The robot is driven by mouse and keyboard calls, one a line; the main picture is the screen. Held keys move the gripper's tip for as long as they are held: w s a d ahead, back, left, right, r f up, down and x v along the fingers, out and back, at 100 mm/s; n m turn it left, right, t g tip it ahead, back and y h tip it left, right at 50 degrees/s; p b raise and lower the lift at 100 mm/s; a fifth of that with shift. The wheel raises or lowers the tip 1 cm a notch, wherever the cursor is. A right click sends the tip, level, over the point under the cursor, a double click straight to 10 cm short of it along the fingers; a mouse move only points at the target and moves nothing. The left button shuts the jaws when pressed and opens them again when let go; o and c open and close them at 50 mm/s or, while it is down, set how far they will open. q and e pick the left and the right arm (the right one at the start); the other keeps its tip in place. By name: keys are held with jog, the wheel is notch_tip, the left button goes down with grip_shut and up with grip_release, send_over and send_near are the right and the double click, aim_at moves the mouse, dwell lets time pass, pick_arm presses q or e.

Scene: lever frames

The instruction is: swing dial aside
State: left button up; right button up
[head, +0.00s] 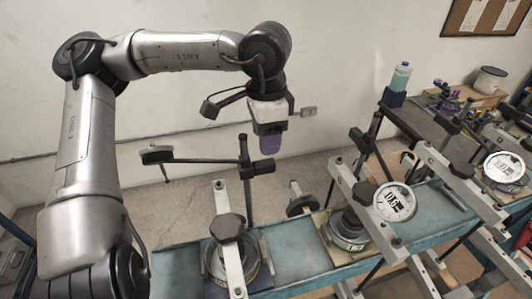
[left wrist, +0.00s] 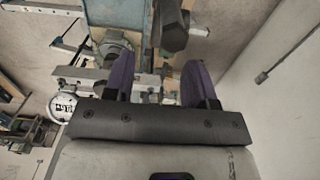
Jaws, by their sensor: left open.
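My left gripper (head: 270,143) hangs from its arm with purple fingers pointing down, above and slightly right of a dark post (head: 245,172) on the nearest lever frame. In the left wrist view its two fingers (left wrist: 158,82) stand apart with nothing gripped between them. A horizontal arm on that post reaches left to a round dial (head: 156,154), seen nearly edge-on, with a thin stem below. Two more dials face me: a white one (head: 395,203) on the middle frame and another (head: 504,167) on the far right frame. Which dial is meant, I cannot tell. My right gripper is out of view.
The nearest lever frame has a dark knob (head: 226,227) on its light bar. The frames stand on a blue-green bench (head: 300,262).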

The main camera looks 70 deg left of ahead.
aim_at(266, 163)
pick_arm(q)
notch_tip(266, 163, up, 6)
dwell(0.4)
jog(key=shift+r, duration=0.1)
jog(key=shift+d, duration=0.1)
dwell(0.4)
